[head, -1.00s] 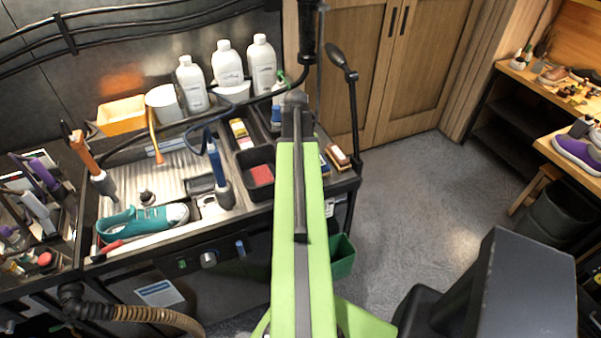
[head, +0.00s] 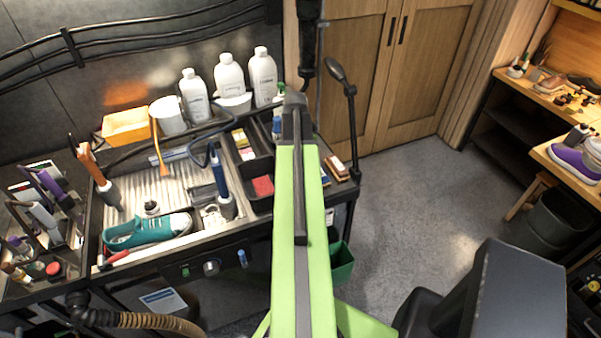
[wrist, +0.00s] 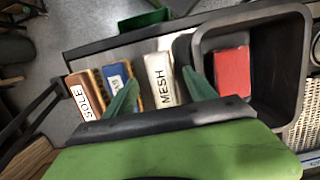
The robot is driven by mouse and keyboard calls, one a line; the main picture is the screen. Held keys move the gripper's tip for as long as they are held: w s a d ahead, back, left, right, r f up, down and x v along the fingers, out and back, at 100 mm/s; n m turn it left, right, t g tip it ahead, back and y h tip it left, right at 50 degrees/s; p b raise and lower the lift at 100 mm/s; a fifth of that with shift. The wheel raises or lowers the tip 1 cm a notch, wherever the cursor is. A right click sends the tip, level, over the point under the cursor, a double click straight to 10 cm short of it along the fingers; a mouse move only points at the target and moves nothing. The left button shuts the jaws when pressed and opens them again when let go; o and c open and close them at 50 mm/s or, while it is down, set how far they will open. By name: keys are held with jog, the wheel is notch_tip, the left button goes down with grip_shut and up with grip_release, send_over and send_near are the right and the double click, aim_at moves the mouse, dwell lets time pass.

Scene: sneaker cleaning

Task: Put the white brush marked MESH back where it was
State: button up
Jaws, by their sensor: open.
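The white brush marked MESH (wrist: 161,79) lies at the right end of a row of brushes in the wrist view, left of a dark bin. Its label faces the camera. My gripper (wrist: 160,76) is open, with one green finger on each side of the white brush. I cannot tell whether the fingers touch it. A brush marked SOLE (wrist: 86,96) and a blue-topped brush (wrist: 117,82) lie to its left. In the head view my arm hides the MESH brush and my fingers; the SOLE brush (head: 337,167) shows just right of the arm.
A black bin (wrist: 296,78) with a red block (wrist: 232,72) stands close right of the MESH brush. A green bin (head: 341,263) hangs at the bench's right end. A lamp on a thin post (head: 353,120) rises behind the brushes. Open floor lies to the right.

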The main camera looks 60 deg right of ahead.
notch_tip(320, 180, up, 8)
jog(key=w+d+p, duration=0.1)
jog(key=p, duration=0.5)
jog(key=shift+f, duration=0.1)
